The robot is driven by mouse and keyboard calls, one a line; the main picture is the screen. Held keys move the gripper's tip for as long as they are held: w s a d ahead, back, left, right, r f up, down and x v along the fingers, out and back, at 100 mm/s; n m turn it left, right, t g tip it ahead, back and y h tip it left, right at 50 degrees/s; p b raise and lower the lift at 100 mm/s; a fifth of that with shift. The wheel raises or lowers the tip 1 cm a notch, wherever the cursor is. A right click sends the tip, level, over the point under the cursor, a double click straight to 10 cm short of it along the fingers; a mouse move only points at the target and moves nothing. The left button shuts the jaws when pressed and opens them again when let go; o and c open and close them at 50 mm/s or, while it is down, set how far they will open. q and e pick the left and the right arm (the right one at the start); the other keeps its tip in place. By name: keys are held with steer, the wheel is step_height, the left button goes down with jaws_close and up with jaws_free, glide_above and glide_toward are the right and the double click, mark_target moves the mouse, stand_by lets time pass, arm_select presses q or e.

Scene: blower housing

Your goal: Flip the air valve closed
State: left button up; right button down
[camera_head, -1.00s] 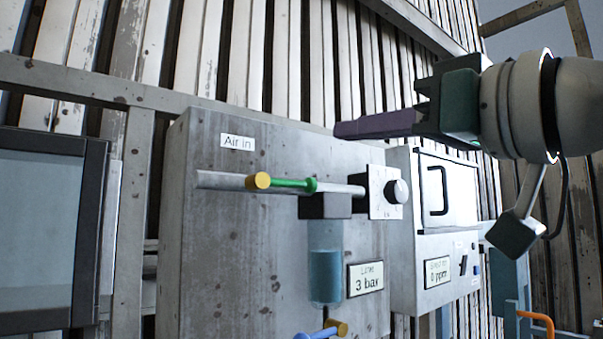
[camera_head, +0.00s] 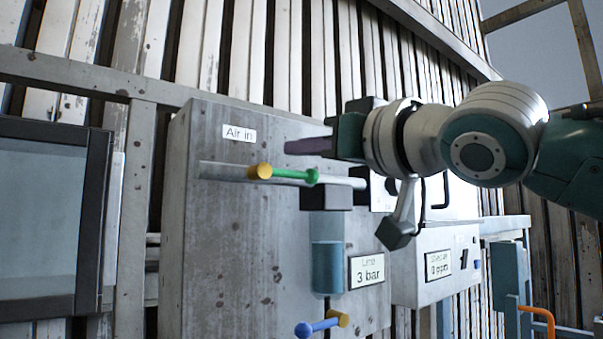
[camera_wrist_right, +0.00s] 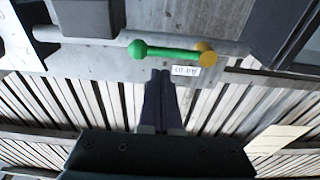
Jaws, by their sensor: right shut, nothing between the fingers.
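The air valve has a green handle (camera_head: 295,175) with a yellow knob (camera_head: 259,171) at its left end, lying along the grey horizontal pipe (camera_head: 222,172) below the "Air in" label (camera_head: 239,133). In the right wrist view the green handle (camera_wrist_right: 165,52) shows ahead of the fingertips, with its yellow knob (camera_wrist_right: 205,52) to the right. My left gripper is not in view.
A dark block and a blue-filled bowl (camera_head: 327,265) hang under the pipe, beside a "3 bar" label (camera_head: 366,270). A blue lever (camera_head: 315,327) sits below. A box with a "0 ppm" label (camera_head: 438,264) stands right. A dark-framed panel (camera_head: 40,220) is at left.

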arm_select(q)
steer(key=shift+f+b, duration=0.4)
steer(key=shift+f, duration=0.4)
arm_select(e)
steer(key=shift+s+d+f, duration=0.1)
steer(key=shift+s+f, duration=0.05)
steer(key=shift+f, duration=0.6)
